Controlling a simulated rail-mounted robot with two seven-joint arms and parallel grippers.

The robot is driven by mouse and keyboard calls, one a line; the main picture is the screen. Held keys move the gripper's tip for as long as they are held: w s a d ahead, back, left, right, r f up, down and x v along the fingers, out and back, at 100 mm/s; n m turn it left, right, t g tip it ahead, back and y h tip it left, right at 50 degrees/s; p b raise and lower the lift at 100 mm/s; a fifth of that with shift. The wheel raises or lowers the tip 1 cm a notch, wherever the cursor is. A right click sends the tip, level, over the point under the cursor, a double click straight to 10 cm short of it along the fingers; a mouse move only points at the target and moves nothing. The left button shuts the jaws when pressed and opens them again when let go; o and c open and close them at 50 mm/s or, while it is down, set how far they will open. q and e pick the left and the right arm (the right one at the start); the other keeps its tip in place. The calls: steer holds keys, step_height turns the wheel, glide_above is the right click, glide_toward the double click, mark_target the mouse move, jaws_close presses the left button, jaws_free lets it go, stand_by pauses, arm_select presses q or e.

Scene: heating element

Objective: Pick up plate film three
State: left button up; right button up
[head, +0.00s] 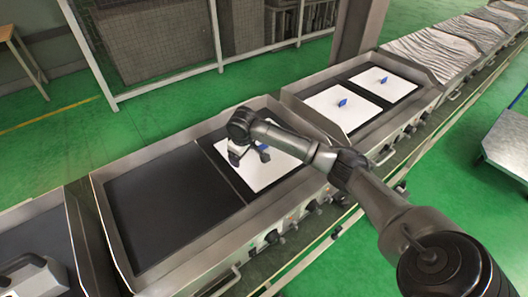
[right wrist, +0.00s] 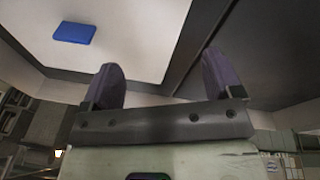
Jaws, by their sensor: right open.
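A white plate film (head: 262,178) lies on the right half of a dark heating plate, partly covered by my right arm in the head view. No number shows on it, so I cannot tell by marking whether it is film three. My right gripper (head: 248,156) is over this film. In the right wrist view its two purple fingers (right wrist: 163,80) are spread, with nothing between them. The white film (right wrist: 125,45) and its blue tab (right wrist: 74,33) show beyond the fingers; the tab is off to the left, apart from them. My left gripper cannot be made out.
Two more white films with blue tabs, a nearer one (head: 328,112) and a farther one (head: 390,87), lie on the adjoining unit. The left plate (head: 165,205) is bare. Raised metal rims edge the units. A grey, dark-handled object (head: 35,278) sits at lower left.

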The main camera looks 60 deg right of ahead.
steer(key=s+d+r+m, duration=0.1)
steer(key=d+r+m, duration=0.4)
steer(key=d, duration=0.7)
steer(key=shift+n+y, duration=0.5)
steer(key=f+b, duration=0.1)
steer(key=f, duration=0.1)
steer(key=f+b, duration=0.1)
steer(key=d+f+b, duration=0.1)
steer(key=f, duration=0.1)
steer(key=shift+w+f, duration=0.1)
steer(key=shift+f, duration=0.2)
steer(key=shift+w+d+f, duration=0.1)
steer(key=shift+f, duration=0.5)
steer(key=shift+w+f+b, duration=0.2)
steer(key=shift+f+b, duration=1.1)
steer(key=shift+f, duration=1.35)
arm_select(q)
steer(key=f, duration=0.4)
steer(key=a+f, duration=0.1)
steer(key=f, duration=0.1)
arm_select(e)
steer(key=shift+d+r, duration=0.1)
steer(key=shift+c, duration=0.4)
steer(key=c, duration=0.9)
arm_select(q)
steer(key=shift+d+r, duration=0.1)
steer(key=shift+d, duration=0.15)
arm_select(e)
steer(key=shift+c, duration=0.3)
